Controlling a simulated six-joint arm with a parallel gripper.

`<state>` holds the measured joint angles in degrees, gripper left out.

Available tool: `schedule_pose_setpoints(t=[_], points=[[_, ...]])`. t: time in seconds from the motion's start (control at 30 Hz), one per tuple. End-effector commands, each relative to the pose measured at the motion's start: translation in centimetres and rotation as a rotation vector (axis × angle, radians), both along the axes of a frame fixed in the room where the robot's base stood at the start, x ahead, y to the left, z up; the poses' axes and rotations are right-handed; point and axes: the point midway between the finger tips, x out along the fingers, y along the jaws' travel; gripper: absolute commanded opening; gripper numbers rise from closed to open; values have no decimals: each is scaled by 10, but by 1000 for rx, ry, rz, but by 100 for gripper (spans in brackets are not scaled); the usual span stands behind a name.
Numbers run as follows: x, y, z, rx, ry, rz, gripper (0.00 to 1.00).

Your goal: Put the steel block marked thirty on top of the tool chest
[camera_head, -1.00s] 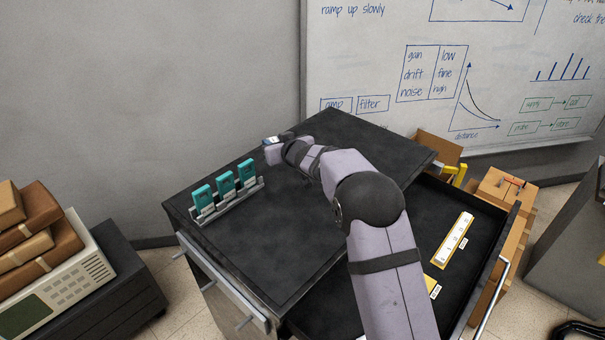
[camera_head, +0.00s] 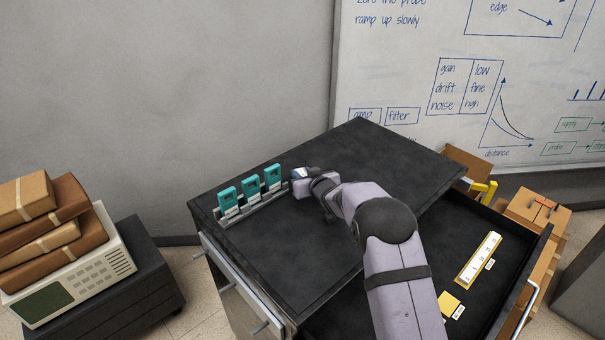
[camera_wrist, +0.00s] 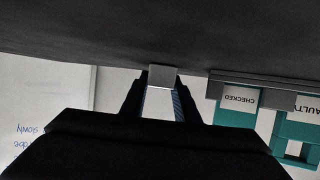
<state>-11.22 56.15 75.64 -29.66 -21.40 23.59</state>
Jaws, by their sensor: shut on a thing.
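The tool chest's dark flat top (camera_head: 300,245) fills the middle of the head view. My gripper (camera_head: 300,176) is low over its far left part, just right of a rack of teal holders. In the wrist view, which shows the scene upside down, my gripper (camera_wrist: 161,100) is shut on a small grey steel block (camera_wrist: 162,77). The block meets the dark chest top (camera_wrist: 150,35) in that picture; I cannot tell whether it touches or hangs just above. Its number does not show. In the head view the gripper hides the block.
The rack (camera_head: 254,208) holds three teal holders (camera_head: 250,187); labels reading "CHECKED" (camera_wrist: 239,98) and "FAULTY" show close beside my gripper. An open drawer (camera_head: 400,300) holds a white scale strip (camera_head: 480,258) and a yellow piece (camera_head: 449,303). The chest top's middle is clear.

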Motion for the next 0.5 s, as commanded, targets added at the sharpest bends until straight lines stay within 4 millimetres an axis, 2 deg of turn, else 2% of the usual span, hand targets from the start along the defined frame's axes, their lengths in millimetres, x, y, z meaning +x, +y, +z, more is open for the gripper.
schedule_pose_setpoints(t=[0.37,0.4,0.47,0.5], points=[[1,0,-2,0,-3,0,2],[0,0,-3,0,-2,0,30],[0,0,-2,0,-2,0,45],[0,0,-3,0,-2,0,47]])
